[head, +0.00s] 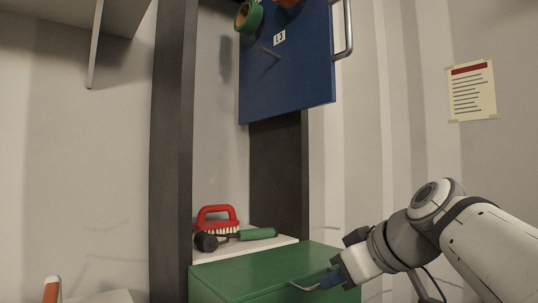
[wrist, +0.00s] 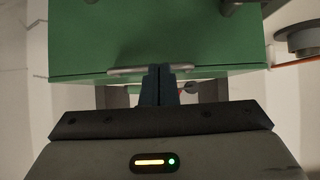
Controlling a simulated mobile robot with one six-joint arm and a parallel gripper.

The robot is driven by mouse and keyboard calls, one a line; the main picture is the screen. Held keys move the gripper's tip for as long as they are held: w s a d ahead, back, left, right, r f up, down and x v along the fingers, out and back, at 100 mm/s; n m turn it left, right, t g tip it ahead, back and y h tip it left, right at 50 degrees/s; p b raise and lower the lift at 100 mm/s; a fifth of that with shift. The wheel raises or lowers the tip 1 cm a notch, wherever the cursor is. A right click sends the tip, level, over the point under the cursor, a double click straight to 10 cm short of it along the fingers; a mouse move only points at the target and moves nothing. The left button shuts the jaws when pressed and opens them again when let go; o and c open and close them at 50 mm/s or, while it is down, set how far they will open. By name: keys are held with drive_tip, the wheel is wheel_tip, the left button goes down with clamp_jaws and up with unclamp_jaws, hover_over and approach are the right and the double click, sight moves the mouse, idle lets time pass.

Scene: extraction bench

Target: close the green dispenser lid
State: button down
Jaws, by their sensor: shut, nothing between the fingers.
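The green dispenser (head: 270,265) stands at the bottom centre of the head view, with its flat green lid on top. The lid lies about level; I cannot tell whether it is fully seated. In the wrist view the green lid (wrist: 160,35) fills the top, with a thin dark seam along its front edge. A metal bar handle (head: 303,287) is at the front edge, also seen in the wrist view (wrist: 125,71). My gripper (head: 326,281) is shut and empty, its fingertips (wrist: 161,70) right at the handle. I cannot tell whether they touch it.
A blue panel (head: 285,80) with a metal handle on its right edge is above. A red-handled brush (head: 217,218) and a green-handled tool (head: 258,234) lie on a white surface behind the dispenser. A dark post (head: 172,150) stands left. The wall at right has a notice (head: 471,92).

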drive_tip(key=shift+w+f+g, duration=0.1)
drive_tip(key=shift+f+g, duration=0.2)
drive_tip(key=shift+f, duration=0.45)
wheel_tip(320, 180, up, 11)
drive_tip(key=m+h+p, duration=0.1)
drive_tip(key=m+p, duration=0.1)
drive_tip(key=p, duration=0.8)
drive_tip(key=s+d+f+m+g+h+p, duration=0.2)
drive_tip(key=s+f+p, duration=0.3)
drive_tip(key=p, duration=0.5)
drive_tip(key=s+d+f+m+g+h+p, duration=0.3)
drive_tip(key=s+f+p, duration=0.2)
drive_tip(key=s+p, duration=0.3)
drive_tip(key=p, duration=0.3)
drive_tip(key=shift+s+f+m+h, duration=0.3)
drive_tip(key=shift+m, duration=0.1)
